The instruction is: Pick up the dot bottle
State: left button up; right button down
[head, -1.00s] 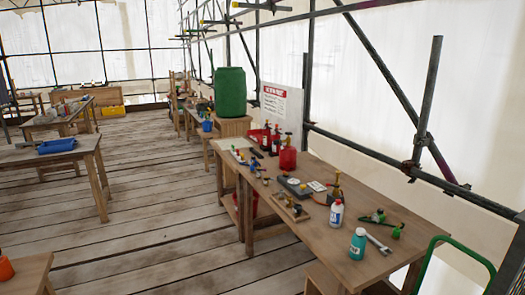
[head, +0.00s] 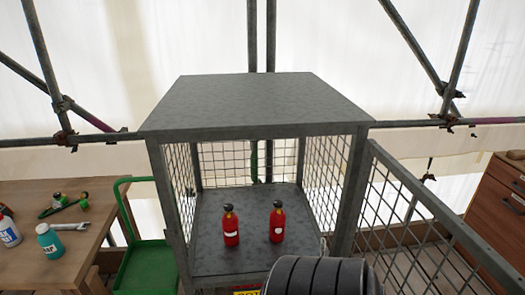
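A teal bottle (head: 50,242) with a dark cap stands upright near the right end of a wooden workbench at the left of the head view. A white bottle with a blue label (head: 9,232) stands left of it, cut by the picture edge. The lettering on both is too small to read surely, so I cannot tell which is the dot bottle. Neither of my grippers is in view.
A metal mesh cage (head: 255,100) fills the middle, with two red extinguishers (head: 231,227) (head: 277,222) inside. A green trolley (head: 145,265) stands between workbench (head: 95,205) and cage. A wrench (head: 70,228) lies behind the teal bottle. Brown drawers (head: 500,205) stand at right.

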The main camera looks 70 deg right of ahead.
aim_at(277, 215)
jog(key=k+z, duration=0.15)
jog(key=z, duration=2.5)
jog(key=i+j, duration=0.15)
jog(key=j, duration=0.15)
jog(key=i+j, duration=0.15)
jog(key=j, duration=0.2)
jog(key=i+j, duration=0.1)
jog(key=j, duration=0.2)
